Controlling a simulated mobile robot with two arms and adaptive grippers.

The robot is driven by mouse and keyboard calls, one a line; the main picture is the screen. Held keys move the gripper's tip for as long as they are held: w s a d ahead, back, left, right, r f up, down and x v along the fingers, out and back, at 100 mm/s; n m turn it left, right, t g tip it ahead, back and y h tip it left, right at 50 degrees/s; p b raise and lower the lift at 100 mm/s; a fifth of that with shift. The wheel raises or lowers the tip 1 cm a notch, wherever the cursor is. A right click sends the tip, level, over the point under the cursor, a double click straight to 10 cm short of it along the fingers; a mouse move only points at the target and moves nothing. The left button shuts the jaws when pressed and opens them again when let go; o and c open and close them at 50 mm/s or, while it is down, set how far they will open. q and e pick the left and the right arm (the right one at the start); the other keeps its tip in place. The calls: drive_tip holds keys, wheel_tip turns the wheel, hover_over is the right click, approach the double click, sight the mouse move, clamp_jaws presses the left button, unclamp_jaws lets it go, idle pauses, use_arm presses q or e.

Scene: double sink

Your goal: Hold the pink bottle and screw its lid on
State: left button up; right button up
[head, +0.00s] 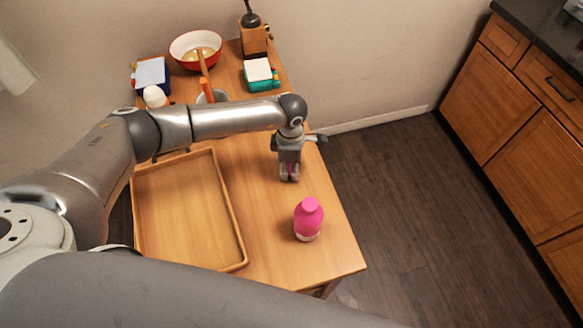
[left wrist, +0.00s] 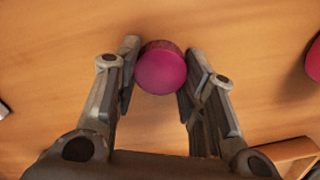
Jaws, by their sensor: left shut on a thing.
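The pink bottle (head: 308,220) stands upright on the wooden table near its front right corner. Part of it also shows at the right edge of the left wrist view (left wrist: 314,60). My left gripper (head: 289,178) points down over the table, behind the bottle and apart from it. In the left wrist view its fingers (left wrist: 160,76) are shut on a round pink lid (left wrist: 161,70), which sits between the fingertips. The lid is mostly hidden by the fingers in the head view. Whether it touches the table is unclear. My right gripper is not in view.
A shallow wooden tray (head: 238,222) lies on the left of the table (head: 275,262). Bare table surrounds the bottle.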

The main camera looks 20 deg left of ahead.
use_arm(q)
drive_tip(key=shift+r+b, duration=0.3)
drive_tip(key=shift+r, duration=0.25)
wheel_tip(320, 180, up, 9)
drive_tip(key=b, duration=0.2)
drive_tip(key=shift+b, duration=0.4)
